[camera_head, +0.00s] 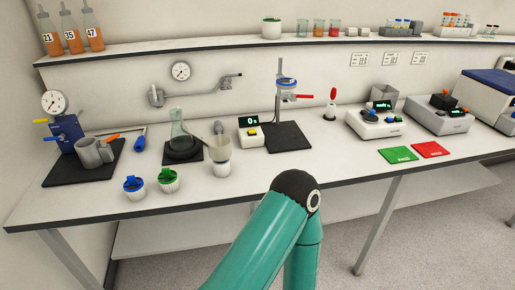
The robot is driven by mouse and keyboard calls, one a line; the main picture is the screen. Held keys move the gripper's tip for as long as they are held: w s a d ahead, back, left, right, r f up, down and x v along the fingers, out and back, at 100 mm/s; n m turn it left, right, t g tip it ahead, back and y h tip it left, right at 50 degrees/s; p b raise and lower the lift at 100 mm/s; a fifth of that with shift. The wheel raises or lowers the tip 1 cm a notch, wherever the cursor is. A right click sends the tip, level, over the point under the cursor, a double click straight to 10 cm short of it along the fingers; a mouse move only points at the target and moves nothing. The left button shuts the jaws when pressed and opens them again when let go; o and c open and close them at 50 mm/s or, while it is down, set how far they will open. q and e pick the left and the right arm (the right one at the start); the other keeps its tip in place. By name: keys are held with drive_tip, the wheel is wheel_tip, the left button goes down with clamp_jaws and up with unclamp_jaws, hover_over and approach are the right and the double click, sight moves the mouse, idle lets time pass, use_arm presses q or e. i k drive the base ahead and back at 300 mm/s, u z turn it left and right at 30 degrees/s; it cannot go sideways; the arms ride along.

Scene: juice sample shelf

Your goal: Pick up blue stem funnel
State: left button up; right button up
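I cannot tell for certain which thing is the blue stem funnel. A blue-rimmed round piece (287,82) sits on the ring stand (279,100) at the middle back of the bench. A slim blue object (140,138) lies on the bench at the left, with its shape too small to make out. A white ribbed cup with a blue top (133,186) stands near the front edge, beside a similar cup with a green top (168,180). Neither gripper shows; only my teal arm links rise from the bottom middle.
The long white bench (310,160) has free room at its middle front. A beaker holding a tool (219,157), a glass flask (181,135) and a scale with a green readout (250,128) stand left of the stand. A shelf (220,48) runs above.

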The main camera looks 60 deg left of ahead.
sight(220, 146)
drive_tip(key=u, duration=0.95)
drive_tip(key=k, duration=1.2)
drive_tip(key=u, duration=0.65)
drive_tip(key=i, duration=1.25)
drive_tip(key=z, duration=0.5)
